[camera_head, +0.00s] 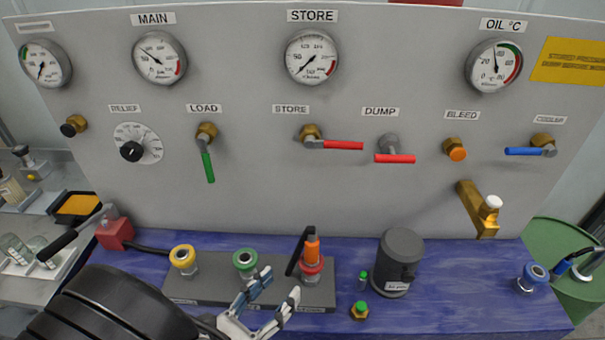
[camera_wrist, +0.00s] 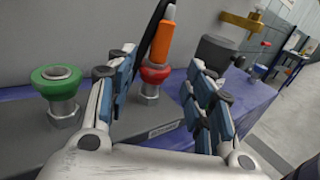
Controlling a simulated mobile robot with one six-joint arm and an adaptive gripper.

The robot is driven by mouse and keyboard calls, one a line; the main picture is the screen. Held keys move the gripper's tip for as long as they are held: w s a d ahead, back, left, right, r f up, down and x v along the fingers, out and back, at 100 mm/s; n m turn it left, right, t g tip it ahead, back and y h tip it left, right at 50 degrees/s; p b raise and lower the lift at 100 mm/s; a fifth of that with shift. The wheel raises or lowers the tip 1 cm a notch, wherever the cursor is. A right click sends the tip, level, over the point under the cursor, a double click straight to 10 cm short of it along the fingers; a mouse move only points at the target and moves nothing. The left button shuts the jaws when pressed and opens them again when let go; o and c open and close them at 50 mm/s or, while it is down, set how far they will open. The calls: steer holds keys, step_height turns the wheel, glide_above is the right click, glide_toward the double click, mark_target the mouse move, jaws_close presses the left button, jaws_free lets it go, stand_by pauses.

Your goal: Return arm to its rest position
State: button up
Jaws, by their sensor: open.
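My gripper (camera_head: 266,300) is open and empty in front of the grey coupling block on the blue table. In the wrist view my gripper (camera_wrist: 160,105) has its two blue-padded fingers spread. The red-collared coupling (camera_head: 310,268), with an orange plug (camera_head: 312,246) standing in it and a black hose leading from it, appears just beyond and between the fingers in the wrist view (camera_wrist: 154,75). The fingers look apart from it. The green-ringed coupling (camera_head: 245,260) is upright near the left finger. My black arm covers the lower left of the head view.
The grey panel (camera_head: 250,210) with gauges and valve levers rises behind the table (camera_head: 470,290). A brass bracket (camera_head: 474,207) juts from the panel.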

steer(key=s+d+r+m+g+y, duration=0.1)
steer(key=s+d+r+m+g, duration=0.2)
steer(key=d+m+g, duration=0.5)
steer(key=s+d+r+m+g, duration=0.3)
steer(key=d+m+g, duration=0.4)
steer(key=d, duration=0.4)
steer(key=s+r+m+t+y, duration=0.4)
steer(key=r+m+y, duration=0.2)
steer(key=m+y, duration=0.3)
steer(key=d+m, duration=0.1)
steer(key=m, duration=0.2)
steer(key=shift+m, duration=0.4)
steer(key=shift+a+r+m+t+y, duration=0.1)
steer(key=shift+r+m+t+y, duration=0.2)
steer(key=shift+r+m+t, duration=0.25)
steer(key=shift+c, duration=0.2)
